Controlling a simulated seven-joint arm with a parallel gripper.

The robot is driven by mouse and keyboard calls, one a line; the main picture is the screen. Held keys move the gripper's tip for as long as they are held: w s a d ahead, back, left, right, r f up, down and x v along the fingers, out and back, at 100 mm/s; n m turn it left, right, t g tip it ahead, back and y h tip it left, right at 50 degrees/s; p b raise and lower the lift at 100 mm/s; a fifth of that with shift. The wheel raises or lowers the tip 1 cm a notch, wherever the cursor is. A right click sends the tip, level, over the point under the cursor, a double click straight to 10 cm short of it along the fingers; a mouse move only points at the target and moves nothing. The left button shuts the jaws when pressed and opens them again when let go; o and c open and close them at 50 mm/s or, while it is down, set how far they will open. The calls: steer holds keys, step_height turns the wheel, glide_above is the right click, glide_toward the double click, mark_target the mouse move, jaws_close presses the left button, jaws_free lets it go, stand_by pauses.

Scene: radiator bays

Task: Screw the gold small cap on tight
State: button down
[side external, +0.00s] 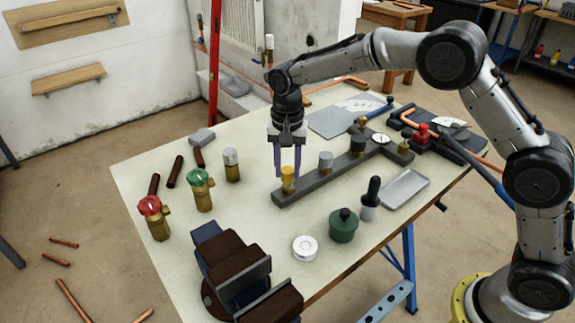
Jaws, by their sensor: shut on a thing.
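The gold small cap (288,172) sits upright on a brass fitting (288,187) at the near left end of a dark manifold bar (330,173). My gripper (287,174) points straight down over that end, its two dark purple fingers on either side of the cap. It is shut on the cap. The view is too small to show whether any gap is left under the cap.
A grey cap (326,159) and a gauge (380,138) stand farther along the bar. Red-topped (151,206) and green-topped valves (198,179) stand left. A vise (240,270), green pot (343,226) and white tape roll (305,247) are at the front.

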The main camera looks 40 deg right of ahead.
steer(key=shift+f, duration=0.1)
steer(key=shift+c, duration=2.1)
jaws_free()
step_height(320, 180, up, 14)
steer(key=shift+f, duration=0.1)
